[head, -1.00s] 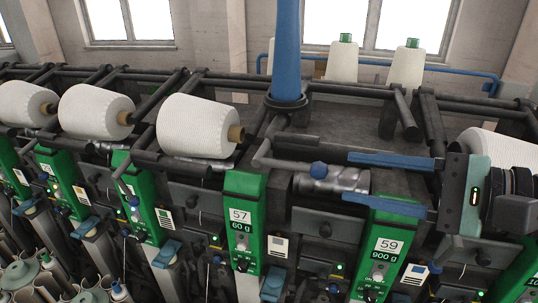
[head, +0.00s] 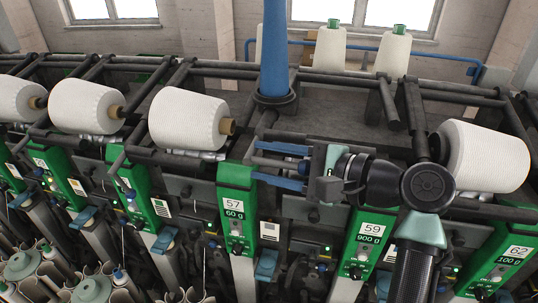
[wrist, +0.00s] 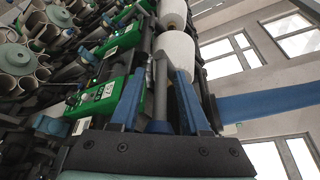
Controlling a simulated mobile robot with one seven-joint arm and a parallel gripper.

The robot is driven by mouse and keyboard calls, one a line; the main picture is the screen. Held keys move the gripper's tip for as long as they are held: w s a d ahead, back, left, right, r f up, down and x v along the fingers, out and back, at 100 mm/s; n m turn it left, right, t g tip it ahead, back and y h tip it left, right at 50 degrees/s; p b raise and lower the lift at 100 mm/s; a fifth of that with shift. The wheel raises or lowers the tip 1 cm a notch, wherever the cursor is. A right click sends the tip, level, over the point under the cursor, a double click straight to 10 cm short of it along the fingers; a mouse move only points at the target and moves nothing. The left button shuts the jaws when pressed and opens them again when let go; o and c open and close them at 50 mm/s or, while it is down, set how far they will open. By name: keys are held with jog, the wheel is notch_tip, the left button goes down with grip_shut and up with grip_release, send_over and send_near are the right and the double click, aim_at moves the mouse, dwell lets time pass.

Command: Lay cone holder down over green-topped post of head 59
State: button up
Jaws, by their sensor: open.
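The cone holder of head 59 is a bare grey bar (head: 263,160) between head 57 and head 59, with no cone on it. My gripper (head: 281,166) is open, its blue fingers pointing left around the holder's end. In the wrist view, a grey bar with a blue part (wrist: 159,127) lies between the spread fingers; I cannot tell whether they touch it. The green-topped post of head 59 (head: 370,243), labelled 59 and 900 g, stands below and right of my gripper. My wrist partly hides the area above it.
A white cone (head: 187,119) lies left of head 57's green panel (head: 236,207). Another white cone (head: 486,156) lies right of my wrist. A blue upright pipe (head: 275,50) rises behind the holder. Two upright cones with green tops (head: 329,48) stand at the back.

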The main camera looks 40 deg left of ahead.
grip_shut()
jog(key=shift+f, duration=0.1)
dwell(1.3)
